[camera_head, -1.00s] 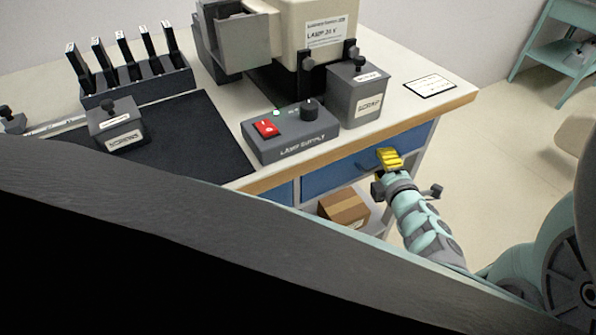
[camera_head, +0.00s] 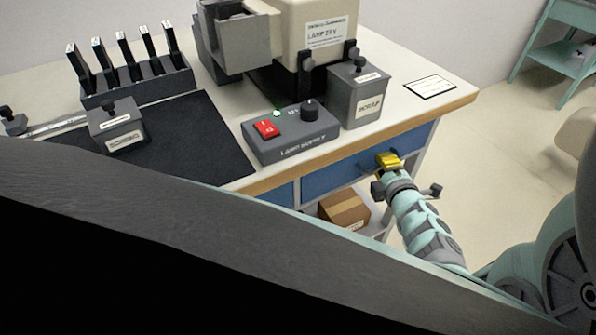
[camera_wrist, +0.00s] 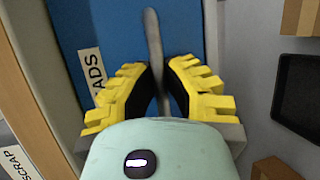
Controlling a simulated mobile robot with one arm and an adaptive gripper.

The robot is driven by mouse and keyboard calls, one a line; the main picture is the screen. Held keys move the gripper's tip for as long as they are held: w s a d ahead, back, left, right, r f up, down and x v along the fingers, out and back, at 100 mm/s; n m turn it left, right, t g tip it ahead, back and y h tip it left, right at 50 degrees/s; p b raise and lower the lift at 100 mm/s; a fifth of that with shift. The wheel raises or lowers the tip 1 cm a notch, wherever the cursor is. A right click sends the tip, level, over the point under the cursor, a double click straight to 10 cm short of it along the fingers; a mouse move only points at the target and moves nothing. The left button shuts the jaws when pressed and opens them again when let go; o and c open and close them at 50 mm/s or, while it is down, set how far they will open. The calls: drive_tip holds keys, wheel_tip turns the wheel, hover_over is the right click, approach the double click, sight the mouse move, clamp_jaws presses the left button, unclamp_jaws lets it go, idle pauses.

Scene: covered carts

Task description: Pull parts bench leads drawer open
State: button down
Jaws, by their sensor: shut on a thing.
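The blue leads drawer (camera_head: 337,176) sits under the bench top, its front level with the frame around it as far as I can see. In the wrist view the drawer front (camera_wrist: 183,30) carries a label (camera_wrist: 93,72) ending in "ADS". A grey bar handle (camera_wrist: 153,40) runs between the yellow fingers of my gripper (camera_wrist: 163,85). My gripper (camera_head: 389,161) is shut on this handle at the drawer front. The part of the handle between the fingers is partly hidden.
A lamp supply box (camera_head: 290,135) and a grey scrap box (camera_head: 360,95) stand on the bench top above. A cardboard box (camera_head: 345,208) lies on the shelf below the drawer. In the wrist view a black tray (camera_wrist: 298,88) lies at right. Floor (camera_head: 480,170) beside the bench is clear.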

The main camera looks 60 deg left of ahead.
drive_tip(key=shift+d, duration=0.15)
drive_tip(key=s+d+b, duration=0.2)
drive_tip(key=d+b, duration=0.1)
drive_tip(key=d, duration=2.8)
drive_tip(key=shift+s+b, duration=0.25)
drive_tip(key=shift+b, duration=0.1)
drive_tip(key=shift+d+f, duration=0.1)
drive_tip(key=c, duration=1)
unclamp_jaws()
drive_tip(key=shift+v, duration=5.95)
